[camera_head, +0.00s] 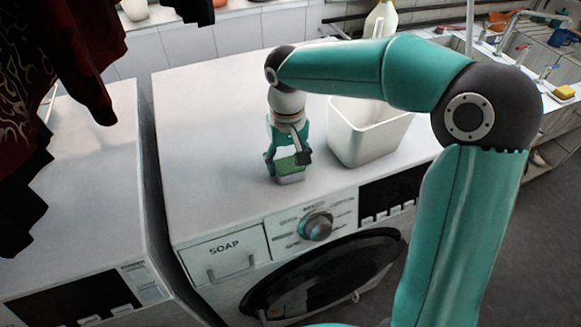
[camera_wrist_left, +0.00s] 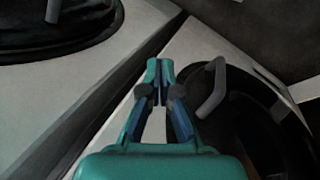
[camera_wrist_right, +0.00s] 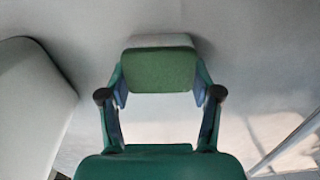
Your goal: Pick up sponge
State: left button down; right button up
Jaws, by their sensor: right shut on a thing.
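A sponge with a green face and a pale layer (camera_head: 291,178) is at the front part of the white washing machine's top (camera_head: 215,150). My right gripper (camera_head: 289,160) reaches down from above and is shut on the sponge. In the right wrist view the sponge (camera_wrist_right: 160,70) sits between the two fingertips, green side toward the camera. I cannot tell whether it touches the machine top. My left gripper (camera_wrist_left: 160,68) is shut and empty in front of the machine fronts; it does not show in the head view.
A white open bin (camera_head: 368,135) stands right of the sponge on the machine. A second machine (camera_head: 85,190) is at left, across a narrow gap. Dark clothes (camera_head: 75,60) hang at upper left. A yellow sponge (camera_head: 564,92) lies by the sink at far right.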

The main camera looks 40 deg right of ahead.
aim_at(288, 160)
jog(key=shift+r, duration=0.1)
notch_tip(288, 160, up, 20)
jog(key=p, duration=0.2)
dwell(0.5)
jog(key=o, duration=0.3)
jog(key=c, duration=0.5)
